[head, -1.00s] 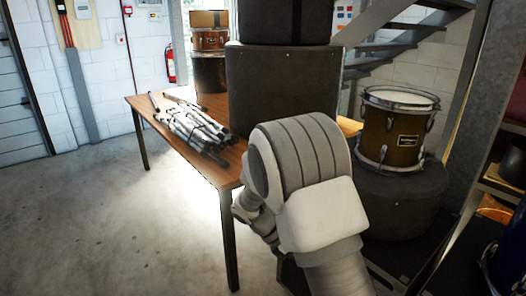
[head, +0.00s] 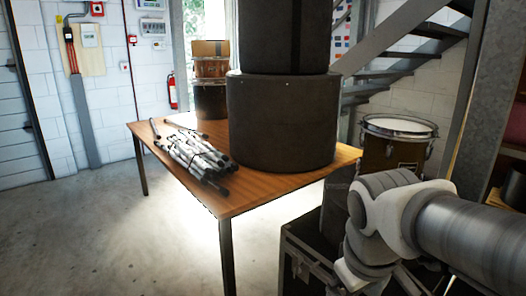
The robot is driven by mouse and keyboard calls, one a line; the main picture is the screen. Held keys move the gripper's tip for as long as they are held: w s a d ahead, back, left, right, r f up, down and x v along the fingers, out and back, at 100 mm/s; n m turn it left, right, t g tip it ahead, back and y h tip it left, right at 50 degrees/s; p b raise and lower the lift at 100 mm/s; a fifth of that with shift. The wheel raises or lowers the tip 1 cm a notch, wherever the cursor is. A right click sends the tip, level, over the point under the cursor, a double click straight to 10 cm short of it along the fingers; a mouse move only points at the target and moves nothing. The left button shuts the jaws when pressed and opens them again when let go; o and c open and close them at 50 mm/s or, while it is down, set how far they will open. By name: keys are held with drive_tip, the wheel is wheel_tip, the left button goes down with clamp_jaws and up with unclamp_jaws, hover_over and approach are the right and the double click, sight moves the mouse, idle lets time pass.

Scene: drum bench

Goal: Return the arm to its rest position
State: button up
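My arm (head: 400,215) comes in from the right edge of the head view and bends down near the lower right. It is in front of the table's right corner and apart from the tabletop. My gripper is not visible; the end of the arm is hidden behind its own links or below the frame. Whether it holds anything cannot be seen.
A wooden table (head: 255,192) bears a bundle of metal stands (head: 192,155), large dark drum cases (head: 280,120) and stacked drums (head: 210,68). A brown drum (head: 397,143) and a black case (head: 300,258) stand right of it. The floor at left is clear.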

drive_tip(key=s+r+m+t+p, duration=0.1)
drive_tip(key=s+r+m+p, duration=0.1)
drive_tip(key=r+p, duration=1)
drive_tip(key=s+r+m+t+y+p, duration=0.1)
drive_tip(key=s+r+m+p, duration=0.1)
drive_tip(key=r+p, duration=1.1)
wheel_tip(320, 180, up, 3)
drive_tip(key=shift+s+a+f+m+t+p, duration=0.15)
drive_tip(key=shift+a+m+t+p, duration=0.15)
drive_tip(key=shift+t, duration=0.1)
